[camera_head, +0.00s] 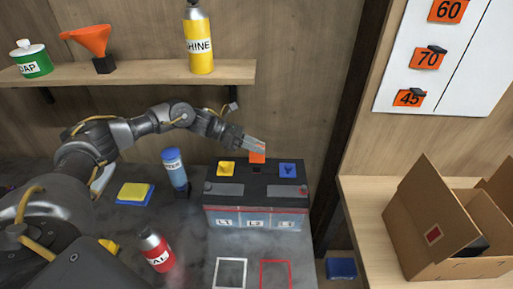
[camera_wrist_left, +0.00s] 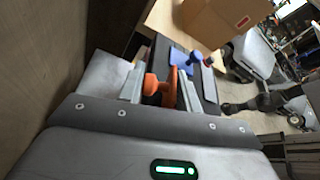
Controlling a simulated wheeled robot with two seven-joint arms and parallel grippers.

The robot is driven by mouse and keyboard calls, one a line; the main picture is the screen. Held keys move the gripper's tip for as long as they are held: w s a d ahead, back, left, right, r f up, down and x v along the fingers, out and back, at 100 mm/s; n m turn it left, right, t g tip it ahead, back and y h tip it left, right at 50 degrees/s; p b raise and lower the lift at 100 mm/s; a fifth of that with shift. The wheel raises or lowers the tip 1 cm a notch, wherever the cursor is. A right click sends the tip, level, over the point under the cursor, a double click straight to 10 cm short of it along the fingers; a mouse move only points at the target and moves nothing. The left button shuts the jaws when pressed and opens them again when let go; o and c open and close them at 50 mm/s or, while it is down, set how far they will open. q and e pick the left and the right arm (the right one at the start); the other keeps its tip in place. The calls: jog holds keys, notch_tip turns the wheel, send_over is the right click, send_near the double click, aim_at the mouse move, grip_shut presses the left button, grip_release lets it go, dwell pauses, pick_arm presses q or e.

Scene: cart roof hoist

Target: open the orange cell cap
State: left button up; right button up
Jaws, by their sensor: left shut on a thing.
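The black battery (camera_head: 225,202) with L1, L2 and L3 cells on its front stands on the grey bench. The orange cell cap (camera_head: 257,158) stands raised at the back of its top middle, with a dark opening (camera_head: 257,172) in front of it. My left gripper (camera_head: 258,146) reaches in from the left and is shut on the orange cap. In the left wrist view, orange parts (camera_wrist_left: 173,78) show between the two fingers. Whether the cap is still joined to the battery cannot be told. My right gripper does not show clearly.
The yellow cap (camera_head: 226,169) and blue cap (camera_head: 288,169) flank the opening. White (camera_head: 230,260) and red outlines mark the bench. An open carton (camera_head: 430,215) is right.

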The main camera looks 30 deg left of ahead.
pick_arm(q)
jog(key=shift+w+a, duration=0.1)
jog(key=o, duration=0.7)
jog(key=shift+o, duration=0.7)
jog(key=shift+w+f, duration=0.1)
jog(key=shift+a, duration=0.3)
jog(key=b+v, duration=0.3)
jog(key=v, duration=0.4)
